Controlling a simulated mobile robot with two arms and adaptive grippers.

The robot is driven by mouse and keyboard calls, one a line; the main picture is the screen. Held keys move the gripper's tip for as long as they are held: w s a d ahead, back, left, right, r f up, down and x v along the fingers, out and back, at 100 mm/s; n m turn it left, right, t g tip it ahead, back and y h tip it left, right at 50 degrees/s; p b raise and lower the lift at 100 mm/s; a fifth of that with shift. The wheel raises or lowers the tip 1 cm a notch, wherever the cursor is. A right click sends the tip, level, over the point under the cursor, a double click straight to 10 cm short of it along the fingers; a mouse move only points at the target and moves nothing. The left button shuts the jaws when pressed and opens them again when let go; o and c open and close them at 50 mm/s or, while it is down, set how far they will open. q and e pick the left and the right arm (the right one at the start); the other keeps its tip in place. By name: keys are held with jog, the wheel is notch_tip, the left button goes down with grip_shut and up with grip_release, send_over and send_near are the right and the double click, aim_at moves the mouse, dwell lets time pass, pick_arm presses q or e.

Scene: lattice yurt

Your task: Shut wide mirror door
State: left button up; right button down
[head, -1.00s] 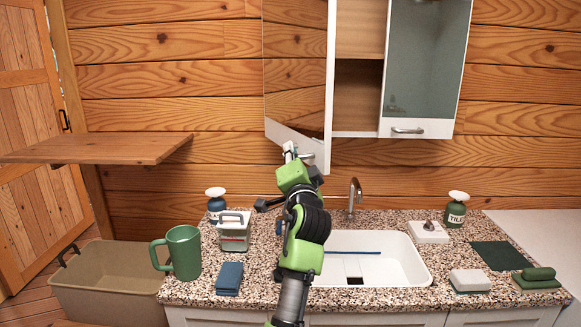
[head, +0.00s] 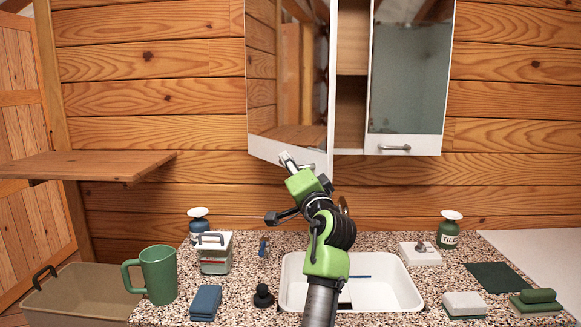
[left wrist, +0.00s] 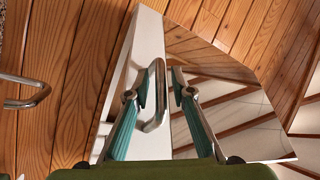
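The wide mirror door (head: 288,85) of the white wall cabinet stands partly open in the head view. Its right edge swings out toward me, and a strip of the cabinet's wooden interior (head: 350,100) shows beside it. My left gripper (head: 287,158) is at the door's lower edge. In the left wrist view, the door's metal handle (left wrist: 157,95) lies between my left gripper's two teal fingers (left wrist: 162,88). They stand apart, with a gap beside the bar; I cannot tell if one touches it. My right gripper is not in view.
A narrower mirror door (head: 410,75) is shut at right. Below are a white sink (head: 400,285) and a counter with a green mug (head: 158,275), a caddy (head: 215,255) and bottles. A wooden shelf (head: 90,165) juts out at left.

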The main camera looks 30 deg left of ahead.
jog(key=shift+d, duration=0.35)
pick_arm(q)
jog(key=v, duration=0.7)
jog(key=shift+d, duration=0.2)
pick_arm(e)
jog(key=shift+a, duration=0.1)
pick_arm(q)
jog(key=shift+s+f, duration=0.15)
